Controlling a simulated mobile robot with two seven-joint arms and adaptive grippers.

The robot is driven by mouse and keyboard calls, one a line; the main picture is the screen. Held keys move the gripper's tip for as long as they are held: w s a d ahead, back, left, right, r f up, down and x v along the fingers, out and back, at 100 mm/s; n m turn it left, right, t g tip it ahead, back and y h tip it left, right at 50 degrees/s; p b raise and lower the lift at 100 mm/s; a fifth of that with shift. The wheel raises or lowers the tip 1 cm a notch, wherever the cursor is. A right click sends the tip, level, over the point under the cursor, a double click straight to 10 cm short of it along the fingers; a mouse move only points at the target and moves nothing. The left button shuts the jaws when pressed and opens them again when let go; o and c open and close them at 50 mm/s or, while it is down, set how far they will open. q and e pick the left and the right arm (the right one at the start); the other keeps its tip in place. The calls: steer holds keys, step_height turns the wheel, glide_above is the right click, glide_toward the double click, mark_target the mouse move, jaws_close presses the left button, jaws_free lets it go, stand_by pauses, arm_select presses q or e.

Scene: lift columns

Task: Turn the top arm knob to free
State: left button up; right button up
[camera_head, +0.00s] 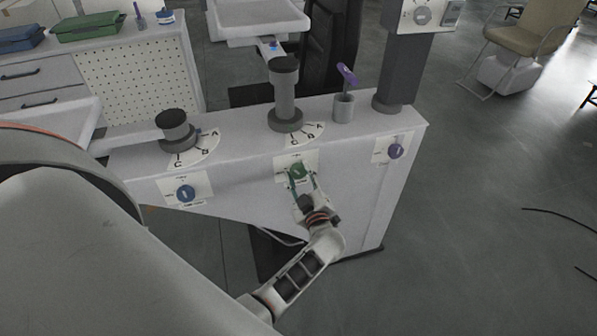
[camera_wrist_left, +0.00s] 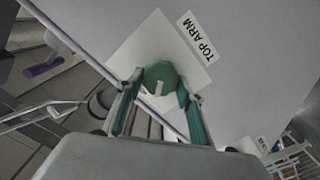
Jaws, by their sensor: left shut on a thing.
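The green knob (camera_head: 297,171) sits on a white plate on the front face of the pale grey console (camera_head: 240,160), in the middle. In the left wrist view the green knob (camera_wrist_left: 160,76) carries a short white mark, and a "TOP ARM" label (camera_wrist_left: 198,38) is beside it. My left gripper (camera_head: 302,179) is shut on the green knob, with one green-padded finger on each side, as the left wrist view (camera_wrist_left: 160,100) also shows. The position words on the plate are too small to read. My right gripper is not in view.
A blue knob (camera_head: 185,193) is left on the console front, and a purple knob (camera_head: 396,151) is right. Black-capped columns (camera_head: 285,90) with lettered dials and a grey cup (camera_head: 343,107) with a purple-handled item stand on top. Open floor lies to the right.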

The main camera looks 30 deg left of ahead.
arm_select(q)
steer(key=n, duration=0.3)
steer(key=shift+s+f, duration=0.1)
steer(key=shift+f, duration=0.05)
steer(key=n+b, duration=0.1)
steer(key=n, duration=0.2)
steer(key=shift+f+n, duration=0.15)
steer(key=shift+n, duration=0.15)
steer(key=n, duration=0.2)
steer(key=shift+n+b, duration=0.3)
steer(key=shift+b, duration=0.05)
steer(key=shift+n, duration=0.6)
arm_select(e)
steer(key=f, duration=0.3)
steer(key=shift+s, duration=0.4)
arm_select(q)
steer(key=shift+n, duration=0.3)
steer(key=o, duration=1.1)
steer(key=shift+c, duration=0.2)
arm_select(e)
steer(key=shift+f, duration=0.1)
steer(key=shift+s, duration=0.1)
